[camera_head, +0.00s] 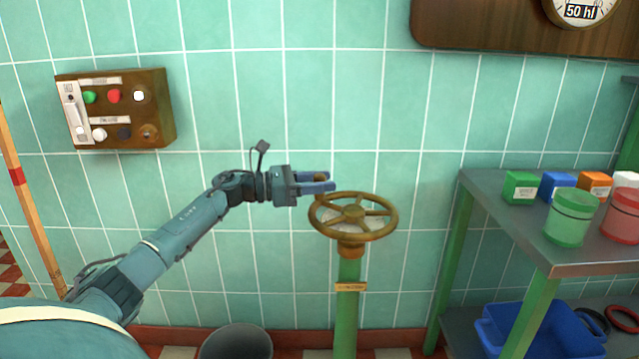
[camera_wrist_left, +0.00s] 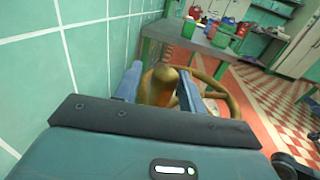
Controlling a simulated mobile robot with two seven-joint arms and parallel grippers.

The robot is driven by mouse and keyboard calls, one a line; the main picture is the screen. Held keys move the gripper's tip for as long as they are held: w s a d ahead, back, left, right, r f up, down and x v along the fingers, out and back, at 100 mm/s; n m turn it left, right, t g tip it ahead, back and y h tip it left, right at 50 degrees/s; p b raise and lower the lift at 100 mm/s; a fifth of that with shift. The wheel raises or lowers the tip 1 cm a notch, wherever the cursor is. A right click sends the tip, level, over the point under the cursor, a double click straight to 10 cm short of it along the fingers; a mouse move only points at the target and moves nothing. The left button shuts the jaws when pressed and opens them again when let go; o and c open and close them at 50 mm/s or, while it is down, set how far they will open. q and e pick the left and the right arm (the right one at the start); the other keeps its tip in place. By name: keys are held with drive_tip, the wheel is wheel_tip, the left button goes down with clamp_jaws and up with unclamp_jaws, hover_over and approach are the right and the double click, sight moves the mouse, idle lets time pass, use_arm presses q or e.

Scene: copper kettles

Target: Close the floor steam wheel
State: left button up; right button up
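The steam wheel (camera_head: 352,235) is a brass-coloured, spoked handwheel lying level on top of a green floor pipe (camera_head: 346,310). A small plate hangs on the pipe below it. My left gripper (camera_head: 318,182) is at the wheel's left edge, its two blue fingers either side of the upright knob on the rim. In the left wrist view the brass knob (camera_wrist_left: 160,86) fills the gap between the fingers, and my left gripper (camera_wrist_left: 158,82) appears shut on it. Part of the wheel rim (camera_wrist_left: 232,112) shows to the right. My right gripper is in neither view.
A metal table (camera_head: 570,255) on green legs stands right of the wheel, with small boxes and jars on it and a blue crate (camera_head: 530,330) below. A control box (camera_head: 115,108) is on the tiled wall. A grey bucket (camera_head: 236,343) stands on the floor left of the pipe.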

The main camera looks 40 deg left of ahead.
use_arm(q)
drive_tip(key=shift+o, duration=0.2)
drive_tip(key=shift+f, duration=0.1)
drive_tip(key=shift+s+a, duration=0.1)
drive_tip(key=shift+s, duration=0.05)
drive_tip(key=p+v, duration=0.1)
drive_tip(key=v, duration=1.1)
drive_tip(key=shift+s+a+p, duration=0.25)
drive_tip(key=shift+s+p, duration=0.05)
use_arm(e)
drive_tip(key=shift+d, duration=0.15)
use_arm(q)
drive_tip(key=shift+s, duration=0.1)
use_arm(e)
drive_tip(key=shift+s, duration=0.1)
